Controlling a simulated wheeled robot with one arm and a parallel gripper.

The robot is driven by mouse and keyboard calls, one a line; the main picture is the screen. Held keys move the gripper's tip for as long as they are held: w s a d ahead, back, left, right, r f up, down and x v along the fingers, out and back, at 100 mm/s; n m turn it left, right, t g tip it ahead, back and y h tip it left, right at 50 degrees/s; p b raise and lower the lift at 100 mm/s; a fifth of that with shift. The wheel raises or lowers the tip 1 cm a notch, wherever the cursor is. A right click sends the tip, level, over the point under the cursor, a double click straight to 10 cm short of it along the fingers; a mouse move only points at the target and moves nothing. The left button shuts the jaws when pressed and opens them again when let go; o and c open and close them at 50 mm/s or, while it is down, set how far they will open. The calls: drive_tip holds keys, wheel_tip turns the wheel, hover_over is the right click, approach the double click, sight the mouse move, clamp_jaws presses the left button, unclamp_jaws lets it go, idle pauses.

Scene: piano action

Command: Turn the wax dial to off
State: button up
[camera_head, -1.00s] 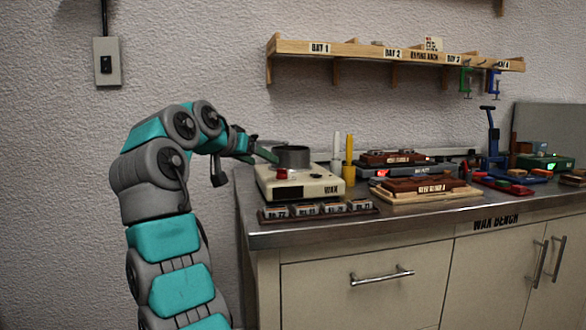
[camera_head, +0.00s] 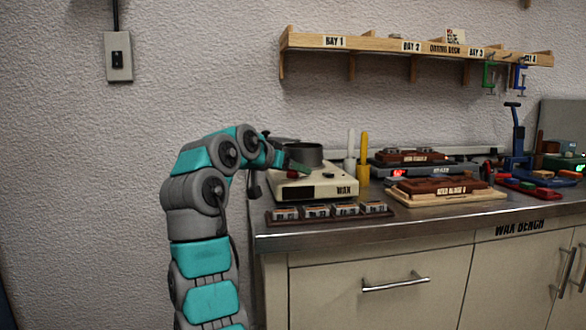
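The wax heater (camera_head: 331,190) is a cream box labelled WAX with a dark window on its front. My gripper (camera_head: 303,168) is at the heater's top left, in front of the pot. Its green finger lies over the place where the red dial sits. The dial is mostly hidden behind the gripper, so its setting and any contact cannot be told. I cannot tell whether the fingers are open or shut.
A tray of small labelled blocks (camera_head: 330,217) lies in front of the heater. A yellow tool (camera_head: 363,155) and a white one stand to its right. A reed block on a wooden board (camera_head: 445,198) lies farther right. The wall shelf (camera_head: 365,48) is above.

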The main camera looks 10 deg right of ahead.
drive_tip(key=shift+w, duration=0.1)
drive_tip(key=shift+c, duration=0.3)
clamp_jaws()
